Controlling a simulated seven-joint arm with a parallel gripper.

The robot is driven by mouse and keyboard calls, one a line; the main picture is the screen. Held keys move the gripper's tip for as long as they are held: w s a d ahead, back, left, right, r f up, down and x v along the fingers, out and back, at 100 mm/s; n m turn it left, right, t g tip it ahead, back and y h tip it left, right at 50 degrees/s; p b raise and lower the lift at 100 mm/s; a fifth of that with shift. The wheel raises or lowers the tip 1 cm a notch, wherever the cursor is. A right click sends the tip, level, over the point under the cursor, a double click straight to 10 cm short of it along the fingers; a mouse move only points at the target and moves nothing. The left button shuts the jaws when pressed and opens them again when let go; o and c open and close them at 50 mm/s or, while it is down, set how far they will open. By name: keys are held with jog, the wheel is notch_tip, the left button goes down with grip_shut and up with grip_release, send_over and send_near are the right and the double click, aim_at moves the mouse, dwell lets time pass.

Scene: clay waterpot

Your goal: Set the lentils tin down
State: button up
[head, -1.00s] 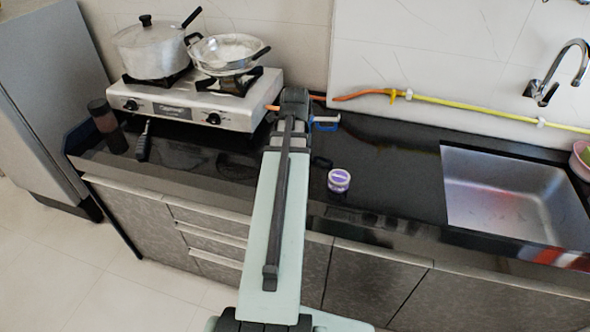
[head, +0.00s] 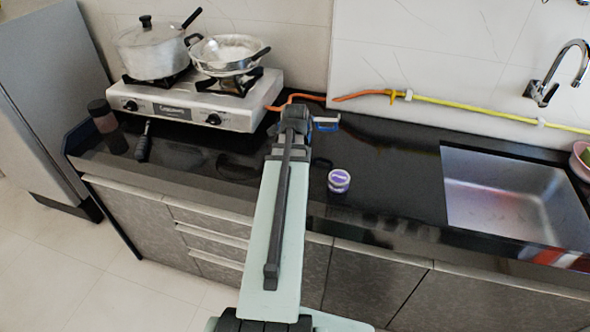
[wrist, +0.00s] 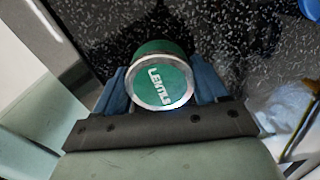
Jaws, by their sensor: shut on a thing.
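The lentils tin (wrist: 160,78) is green with a silver rim and a "Lentils" label on the end facing the wrist camera. My gripper (wrist: 161,88) is shut on it, one blue finger on each side. Speckled black countertop (wrist: 240,40) lies beyond the tin; I cannot tell whether the tin touches it. In the head view my arm hides the tin, and my gripper end (head: 294,118) is over the black counter (head: 395,170), right of the stove.
A purple-and-white tub (head: 339,181) stands right of my arm. A blue-and-white item (head: 326,124) lies just beside the gripper end. The stove (head: 200,98) with pans is at left, the sink (head: 510,200) at right. Counter between tub and sink is clear.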

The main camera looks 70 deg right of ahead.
jog(key=shift+f, duration=0.15)
jog(key=o, duration=1.3)
jog(key=shift+c, duration=0.2)
notch_tip(320, 180, up, 12)
jog(key=shift+r, duration=0.2)
